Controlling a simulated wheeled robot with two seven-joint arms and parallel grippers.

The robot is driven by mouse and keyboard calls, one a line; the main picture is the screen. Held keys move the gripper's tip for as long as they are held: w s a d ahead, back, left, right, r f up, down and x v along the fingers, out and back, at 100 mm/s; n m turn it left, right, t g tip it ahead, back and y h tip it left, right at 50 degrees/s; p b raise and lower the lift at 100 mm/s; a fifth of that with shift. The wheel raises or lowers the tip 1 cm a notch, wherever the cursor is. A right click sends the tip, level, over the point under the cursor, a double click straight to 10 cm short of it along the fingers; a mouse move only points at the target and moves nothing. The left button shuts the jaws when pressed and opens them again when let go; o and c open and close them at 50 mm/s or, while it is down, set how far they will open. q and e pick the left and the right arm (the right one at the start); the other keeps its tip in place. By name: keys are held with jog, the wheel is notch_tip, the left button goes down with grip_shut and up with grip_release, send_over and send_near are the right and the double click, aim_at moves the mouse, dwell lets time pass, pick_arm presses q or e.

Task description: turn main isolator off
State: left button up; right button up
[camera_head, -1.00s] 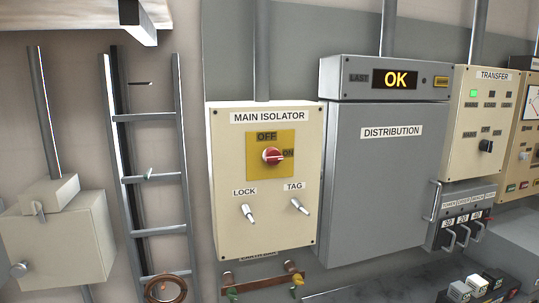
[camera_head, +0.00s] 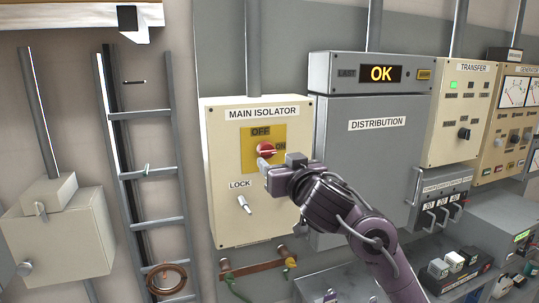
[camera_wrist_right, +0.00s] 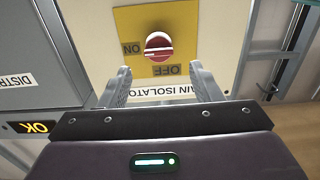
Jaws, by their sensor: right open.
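The main isolator box (camera_head: 222,180) is cream, on the wall at centre-left in the head view. Its red rotary knob (camera_head: 265,149) sits on a yellow plate (camera_head: 248,160) marked OFF above and ON at the right, and its handle points toward ON. My right gripper (camera_head: 265,167) is just below the knob, its arm hiding the TAG part. In the right wrist view, turned upside down, the knob (camera_wrist_right: 158,46) lies ahead, between and beyond the two spread fingers (camera_wrist_right: 160,85). The fingers are apart and empty, not visibly touching the knob. My left gripper is not in view.
The LOCK lever (camera_head: 244,204) is below the knob. The grey distribution cabinet (camera_head: 375,150) stands close at the right, with the transfer panel (camera_head: 460,115) beyond. A ladder (camera_head: 150,175) and a coiled cable are at the left.

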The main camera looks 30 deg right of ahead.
aim_at(269, 154)
jog(key=p+x, duration=0.1)
jog(key=x, duration=0.6)
jog(key=shift+s+d+f, duration=0.1)
jog(key=shift+d, duration=0.05)
jog(key=c, duration=1)
